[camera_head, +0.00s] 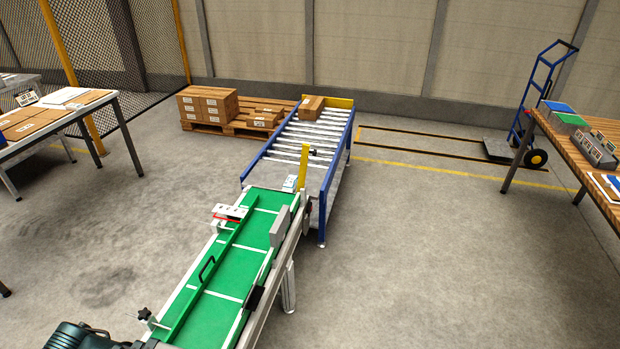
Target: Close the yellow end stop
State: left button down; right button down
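A yellow bar (303,167) stands upright at the right side of the junction between the green belt conveyor (229,268) and the blue-framed roller conveyor (298,152). A small dark knob (312,151) shows beside its upper part. It looks like the yellow end stop, raised and not lying across the conveyor. Neither of my grippers is in view.
A green guide rail with a black handle (207,269) runs along the belt. Pallets with cartons (208,103) stand at the back. Tables stand left (70,117) and right (573,148); a blue hand truck (535,112) is behind the right one. Floor beside the conveyor is clear.

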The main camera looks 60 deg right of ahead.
aim_at(305, 149)
jog(key=k+j+z, duration=0.1)
jog(key=z, duration=1.85)
jog(key=i+l, duration=0.3)
jog(key=i, duration=0.25)
jog(key=i+l+u, duration=0.1)
jog(key=i+l, duration=0.25)
jog(key=i, duration=0.2)
